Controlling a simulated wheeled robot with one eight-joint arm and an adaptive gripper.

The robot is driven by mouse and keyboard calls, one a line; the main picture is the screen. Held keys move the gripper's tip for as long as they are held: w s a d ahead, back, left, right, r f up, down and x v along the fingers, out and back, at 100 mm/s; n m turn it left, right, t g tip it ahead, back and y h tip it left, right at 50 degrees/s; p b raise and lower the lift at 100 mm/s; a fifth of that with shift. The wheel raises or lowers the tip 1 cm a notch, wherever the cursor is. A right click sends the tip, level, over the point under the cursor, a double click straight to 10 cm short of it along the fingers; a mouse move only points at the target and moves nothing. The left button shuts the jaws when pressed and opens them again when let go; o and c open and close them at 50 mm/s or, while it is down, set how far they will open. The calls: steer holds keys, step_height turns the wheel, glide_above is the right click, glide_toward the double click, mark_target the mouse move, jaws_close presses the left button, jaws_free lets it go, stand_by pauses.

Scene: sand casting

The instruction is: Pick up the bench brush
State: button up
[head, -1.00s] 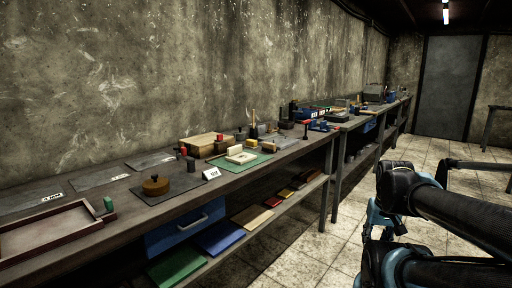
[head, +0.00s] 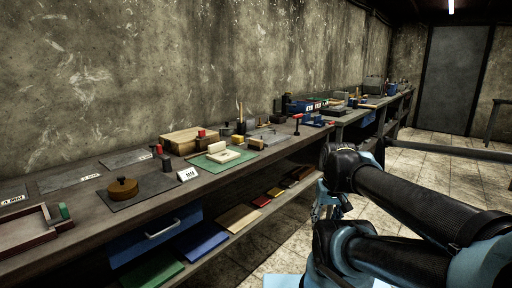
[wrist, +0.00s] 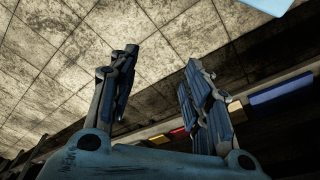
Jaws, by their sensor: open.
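I cannot pick out the bench brush with certainty; the bench items are small in the head view. A slim upright tan-handled item (head: 240,115) and a small yellowish block with a dark part (head: 255,143) stand near the middle of the workbench (head: 225,180). My gripper (wrist: 162,62) is open and empty in the wrist view, its two fingers spread apart over the tiled floor. In the head view my gripper is partly hidden by my arm, in front of the bench edge. It is apart from everything on the bench.
A green mat (head: 205,164) holds a pale block (head: 223,157). Nearby are a wooden box (head: 183,141), a round brown piece (head: 123,188) and a red-topped post (head: 298,120). Coloured boards lie on the lower shelf, including a blue one (head: 203,240). Tiled floor (head: 440,165) lies to the right.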

steer(key=w+a+r+n+y, duration=0.1)
steer(key=w+a+r+n, duration=0.25)
steer(key=w+r, duration=0.55)
steer(key=w+a+r+n+y, duration=0.15)
steer(key=w+a+r, duration=0.25)
steer(key=w+r, duration=0.5)
steer(key=n, duration=0.5)
glide_toward(256, 140)
steer(key=shift+t+y, duration=0.3)
steer(key=shift+y, duration=0.15)
steer(key=f, duration=0.1)
steer(key=w+f, duration=0.1)
steer(key=f, duration=0.1)
steer(key=w+f, duration=0.1)
steer(key=shift+w+a+f, duration=0.15)
steer(key=shift+a+f, duration=0.05)
steer(key=shift+f, duration=0.15)
steer(key=shift+s+x, duration=0.2)
steer(key=shift+x, duration=1.2)
steer(key=shift+s+x, duration=0.2)
steer(key=shift+x, duration=1.25)
steer(key=shift+a, duration=0.15)
jaws_close()
